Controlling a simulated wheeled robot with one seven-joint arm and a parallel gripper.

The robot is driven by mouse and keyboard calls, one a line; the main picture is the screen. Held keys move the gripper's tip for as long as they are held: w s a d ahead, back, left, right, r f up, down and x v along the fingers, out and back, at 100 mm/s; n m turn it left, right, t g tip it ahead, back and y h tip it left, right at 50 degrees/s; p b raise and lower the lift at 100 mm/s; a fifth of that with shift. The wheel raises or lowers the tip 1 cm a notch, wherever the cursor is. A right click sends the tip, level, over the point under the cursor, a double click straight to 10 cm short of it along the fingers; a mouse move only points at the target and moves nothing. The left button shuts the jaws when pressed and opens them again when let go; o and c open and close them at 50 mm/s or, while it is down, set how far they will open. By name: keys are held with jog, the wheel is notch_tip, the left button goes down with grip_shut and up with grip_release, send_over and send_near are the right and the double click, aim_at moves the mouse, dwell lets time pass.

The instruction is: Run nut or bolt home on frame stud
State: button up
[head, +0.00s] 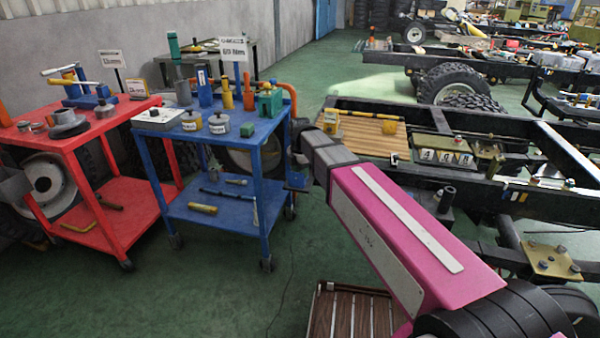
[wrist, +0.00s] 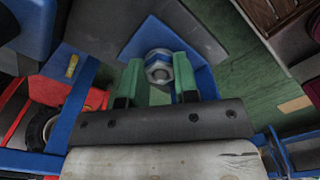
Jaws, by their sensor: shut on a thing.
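My gripper (wrist: 157,84) shows in the wrist view with two green fingers. It is shut on a silver hex nut or bolt (wrist: 158,66) with a blue band; I cannot tell which it is. In the head view my arm's dark end reaches the right edge of the blue cart, and the fingers and held piece cannot be made out there. The black chassis frame (head: 470,184) lies to the right, apart from my gripper. A brass plate (head: 552,262) with several bolt heads or studs sits at its lower right. I cannot tell which is the task's stud.
The blue cart (head: 213,216) holds tools, weights and a sign. A red cart (head: 128,205) stands left of it. A wooden board (head: 365,135) lies on the frame. A slatted wooden crate or pallet (head: 352,312) is on the floor below my arm. Green floor (head: 215,295) is clear in front.

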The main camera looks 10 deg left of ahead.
jog(key=m, duration=0.4)
jog(key=shift+w+a, duration=0.25)
jog(key=shift+a, duration=0.05)
jog(key=shift+m, duration=0.6)
jog(key=m, duration=0.5)
jog(key=shift+m, duration=0.5)
jog(key=m, duration=0.5)
grip_shut()
jog(key=m, duration=0.6)
